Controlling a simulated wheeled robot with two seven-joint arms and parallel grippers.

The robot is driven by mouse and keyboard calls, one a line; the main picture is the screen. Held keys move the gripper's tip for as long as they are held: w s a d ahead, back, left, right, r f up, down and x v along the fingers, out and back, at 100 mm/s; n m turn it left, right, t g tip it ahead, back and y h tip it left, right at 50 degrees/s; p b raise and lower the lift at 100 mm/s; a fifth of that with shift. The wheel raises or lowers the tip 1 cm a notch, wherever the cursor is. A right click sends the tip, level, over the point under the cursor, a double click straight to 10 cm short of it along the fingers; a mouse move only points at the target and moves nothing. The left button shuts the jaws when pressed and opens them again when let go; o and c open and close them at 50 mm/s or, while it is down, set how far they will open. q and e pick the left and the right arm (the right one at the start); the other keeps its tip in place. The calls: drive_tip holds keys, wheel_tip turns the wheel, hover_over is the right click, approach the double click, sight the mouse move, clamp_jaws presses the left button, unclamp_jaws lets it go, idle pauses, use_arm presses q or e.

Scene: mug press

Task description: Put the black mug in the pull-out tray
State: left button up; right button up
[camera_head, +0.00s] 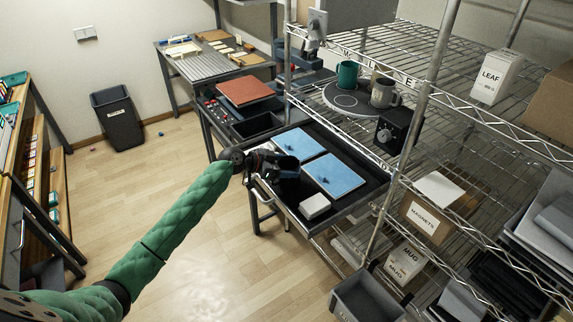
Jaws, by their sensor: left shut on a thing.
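The black mug (288,166) is at my left gripper (268,162), which is shut on it. The mug is over the left front part of the pull-out tray (371,180); I cannot tell whether it touches the tray floor. The tray is dark, pulled out from the wire rack, and holds two blue pads (338,174) and a small white block (314,205). The gripper fingers are dark and partly blend with the mug. My right gripper is not in view.
The wire rack (455,80) stands at the right, with a green mug (347,74) and a grey mug (384,92) on a round plate above the tray. A black box (398,128) sits near the shelf edge.

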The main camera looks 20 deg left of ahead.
use_arm(q)
drive_tip(key=shift+f, duration=0.2)
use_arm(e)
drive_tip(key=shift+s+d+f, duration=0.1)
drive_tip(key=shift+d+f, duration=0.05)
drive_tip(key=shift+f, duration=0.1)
use_arm(q)
drive_tip(key=o, duration=1.2)
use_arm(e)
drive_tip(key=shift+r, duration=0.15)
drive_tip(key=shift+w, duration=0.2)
use_arm(q)
drive_tip(key=shift+s+a, duration=0.1)
drive_tip(key=shift+a, duration=0.05)
drive_tip(key=shift+s+a+b, duration=0.25)
drive_tip(key=shift+b, duration=0.15)
drive_tip(key=b+v, duration=0.4)
drive_tip(key=v, duration=0.7)
drive_tip(key=shift+r, duration=0.15)
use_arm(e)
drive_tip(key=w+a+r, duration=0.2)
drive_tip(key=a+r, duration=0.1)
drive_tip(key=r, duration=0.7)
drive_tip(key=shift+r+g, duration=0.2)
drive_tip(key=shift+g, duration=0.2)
